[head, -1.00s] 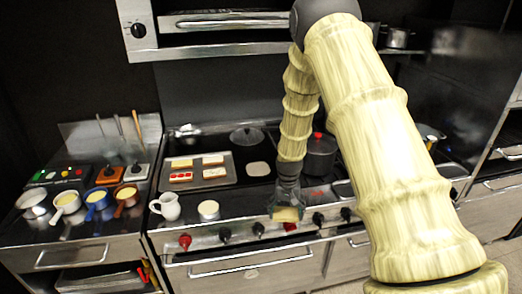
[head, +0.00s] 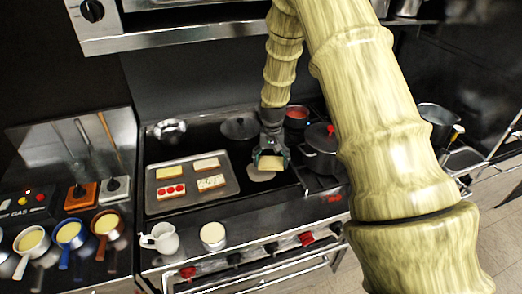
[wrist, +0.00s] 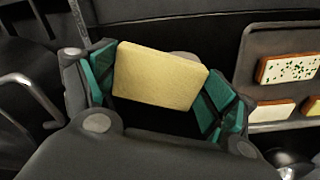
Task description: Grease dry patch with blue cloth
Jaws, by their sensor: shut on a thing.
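My gripper (head: 272,157) is shut on a pale yellow, flat pad (head: 271,163), held over the black stove top. In the wrist view the pad (wrist: 160,76) sits between the teal finger pads; it looks like a folded cloth or sponge, not blue. No blue cloth shows. A pale, dull patch (head: 260,176) lies on the black surface just below and beside the pad, partly covered by it. I cannot tell whether the pad touches the surface. A small grey piece behind the pad in the wrist view may be the patch.
A tray (head: 152,197) with several topped toasts lies left of the patch. A lidded black pot (head: 318,158) with a red knob stands close on the right. A red-filled pot (head: 297,113) is behind. A white jug (head: 163,238) and a white cup (head: 213,234) stand in front.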

